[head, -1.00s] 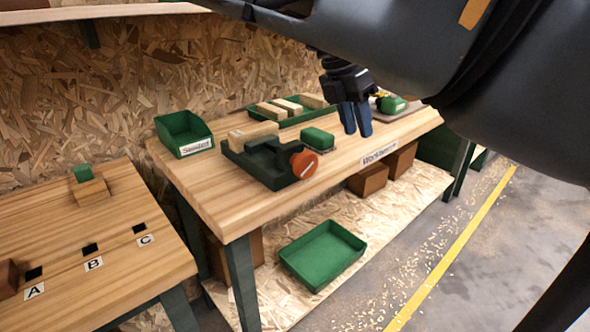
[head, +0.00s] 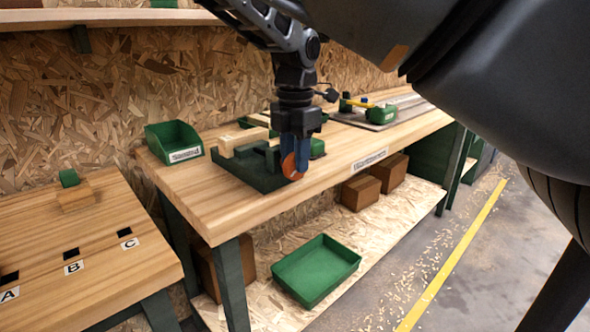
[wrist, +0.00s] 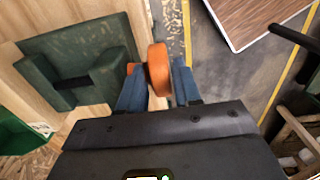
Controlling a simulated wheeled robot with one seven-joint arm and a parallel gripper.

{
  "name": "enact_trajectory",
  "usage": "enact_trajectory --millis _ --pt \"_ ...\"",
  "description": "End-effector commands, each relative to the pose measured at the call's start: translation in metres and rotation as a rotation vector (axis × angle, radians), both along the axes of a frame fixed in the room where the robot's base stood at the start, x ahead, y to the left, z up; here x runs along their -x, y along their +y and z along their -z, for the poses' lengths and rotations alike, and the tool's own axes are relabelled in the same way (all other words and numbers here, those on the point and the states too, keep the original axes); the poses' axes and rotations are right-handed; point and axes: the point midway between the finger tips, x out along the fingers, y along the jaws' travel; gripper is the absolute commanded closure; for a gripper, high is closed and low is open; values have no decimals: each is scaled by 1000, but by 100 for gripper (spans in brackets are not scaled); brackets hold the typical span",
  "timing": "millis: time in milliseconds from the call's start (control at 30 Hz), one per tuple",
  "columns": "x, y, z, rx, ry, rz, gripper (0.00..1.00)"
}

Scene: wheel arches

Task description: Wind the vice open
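The dark green vice (head: 255,168) sits at the front of the workbench, with its orange round handle (head: 289,167) facing the front edge. The vice also shows at the left of the wrist view (wrist: 80,70). My gripper (head: 295,160) points down at the handle. In the wrist view its two blue fingers (wrist: 157,68) stand on either side of the orange handle (wrist: 158,72), with a gap beside the right finger. The gripper looks open around the handle. The fingers hide part of the handle and vice in the head view.
A pale wood block (head: 235,139) lies at the vice's back. A green labelled bin (head: 175,142) stands left on the workbench (head: 200,205). A green block (head: 317,148) lies close right of my gripper. A green tray (head: 316,270) sits on the lower shelf.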

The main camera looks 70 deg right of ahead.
Motion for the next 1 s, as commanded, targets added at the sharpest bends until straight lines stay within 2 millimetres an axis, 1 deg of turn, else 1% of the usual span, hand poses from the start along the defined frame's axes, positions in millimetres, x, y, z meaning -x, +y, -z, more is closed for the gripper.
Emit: enact_trajectory --millis 33,100,333,667,700,1000 --pt "0 0 7 0 0 0 67" --pt "0 0 9 0 0 0 67" --pt "0 0 9 0 0 0 67" --pt "0 0 9 0 0 0 98" --pt "0 0 9 0 0 0 100" --pt "-1 1 10 32 21 -2 100"
